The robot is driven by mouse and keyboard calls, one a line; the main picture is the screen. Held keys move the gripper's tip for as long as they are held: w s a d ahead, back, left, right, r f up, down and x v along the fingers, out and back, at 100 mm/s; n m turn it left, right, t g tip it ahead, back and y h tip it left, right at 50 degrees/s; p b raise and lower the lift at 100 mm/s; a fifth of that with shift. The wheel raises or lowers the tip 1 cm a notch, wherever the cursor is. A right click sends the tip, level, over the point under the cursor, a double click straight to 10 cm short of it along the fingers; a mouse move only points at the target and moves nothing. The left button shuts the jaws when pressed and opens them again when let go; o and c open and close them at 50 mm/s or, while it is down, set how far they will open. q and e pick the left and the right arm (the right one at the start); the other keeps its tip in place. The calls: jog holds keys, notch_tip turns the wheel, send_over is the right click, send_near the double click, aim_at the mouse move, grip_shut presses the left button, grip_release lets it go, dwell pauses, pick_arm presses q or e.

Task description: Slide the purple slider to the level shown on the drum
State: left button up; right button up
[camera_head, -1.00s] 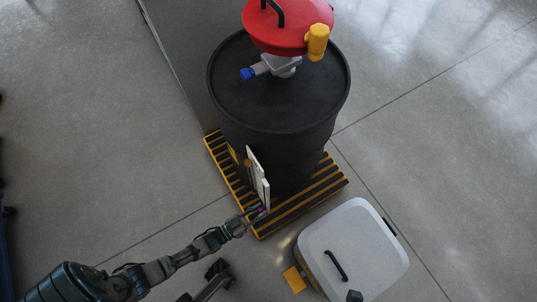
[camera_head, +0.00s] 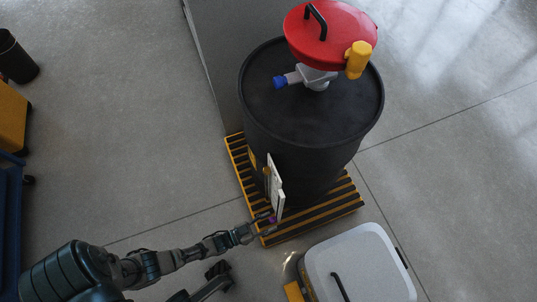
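The black drum (camera_head: 313,112) stands upright on a yellow and black striped pallet (camera_head: 335,206). A white level panel (camera_head: 276,187) is fixed to the drum's front left side and is seen nearly edge-on, so its markings cannot be read. The purple slider (camera_head: 271,219) shows as a small spot at the panel's lower end. My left gripper (camera_head: 264,225) reaches in from the left with its fingertips at the slider. Its fingers look slightly apart, but whether they touch the slider is too small to tell.
A red lid with a black handle (camera_head: 330,35) and a yellow part (camera_head: 358,58) sit above the drum. A white-lidded bin (camera_head: 358,265) stands at the lower right. A dark bin (camera_head: 15,58) and a blue cart (camera_head: 10,225) are at the left edge. The floor between is clear.

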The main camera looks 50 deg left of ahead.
pick_arm(q)
jog(key=shift+r, duration=0.15)
jog(key=v, duration=1.2)
jog(key=shift+f, duration=0.2)
